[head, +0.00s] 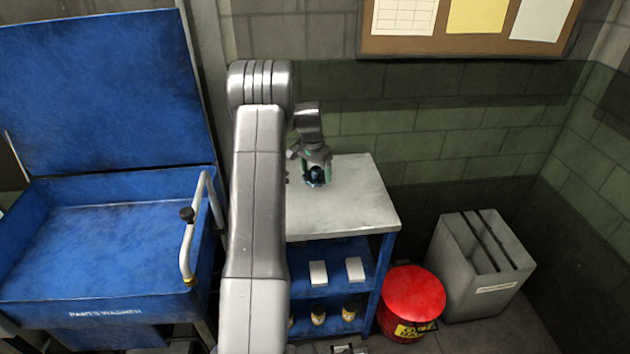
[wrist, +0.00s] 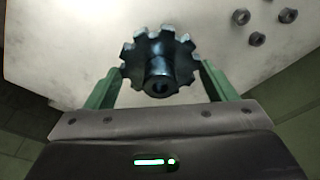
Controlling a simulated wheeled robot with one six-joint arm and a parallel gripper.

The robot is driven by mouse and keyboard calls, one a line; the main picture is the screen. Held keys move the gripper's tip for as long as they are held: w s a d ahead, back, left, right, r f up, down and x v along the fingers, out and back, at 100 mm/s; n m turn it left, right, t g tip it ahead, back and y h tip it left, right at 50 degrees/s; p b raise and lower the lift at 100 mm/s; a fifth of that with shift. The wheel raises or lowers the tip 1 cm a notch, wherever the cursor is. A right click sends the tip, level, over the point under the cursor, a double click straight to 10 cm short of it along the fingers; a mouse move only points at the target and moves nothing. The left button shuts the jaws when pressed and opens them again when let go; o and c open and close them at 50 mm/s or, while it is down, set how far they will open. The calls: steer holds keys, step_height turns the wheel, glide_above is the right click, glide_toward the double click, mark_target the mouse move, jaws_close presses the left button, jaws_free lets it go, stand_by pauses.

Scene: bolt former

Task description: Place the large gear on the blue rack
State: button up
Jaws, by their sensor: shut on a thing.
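The large gear (wrist: 178,58) is dark steel with thick teeth and a round hub with a hole. My gripper (wrist: 160,82) has green fingers on either side of the gear and is shut on it. In the head view my gripper (head: 314,176) is over the top of the blue rack (head: 358,210), with the gear (head: 315,175) small and dark between its fingers. The rack has a pale top and blue shelves below. I cannot tell whether the gear touches the top. My arm hides the rack's left part.
Several small nuts (wrist: 257,39) lie on the pale surface. White boxes (head: 318,273) and small bottles (head: 318,315) stand on the rack's shelves. A blue parts washer (head: 110,240) is at left. A red can (head: 411,300) and a grey bin (head: 480,265) stand at right.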

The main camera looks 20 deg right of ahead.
mark_target(316, 191)
steer(key=shift+f+p, duration=0.5)
steer(key=shift+f, duration=1.9)
steer(key=shift+f, duration=0.15)
steer(key=o, duration=1.7)
steer(key=r, duration=0.4)
steer(key=a+r+b, duration=0.1)
steer(key=r, duration=0.3)
steer(key=s+r+b, duration=0.1)
steer(key=r, duration=0.3)
steer(key=shift+a, duration=0.3)
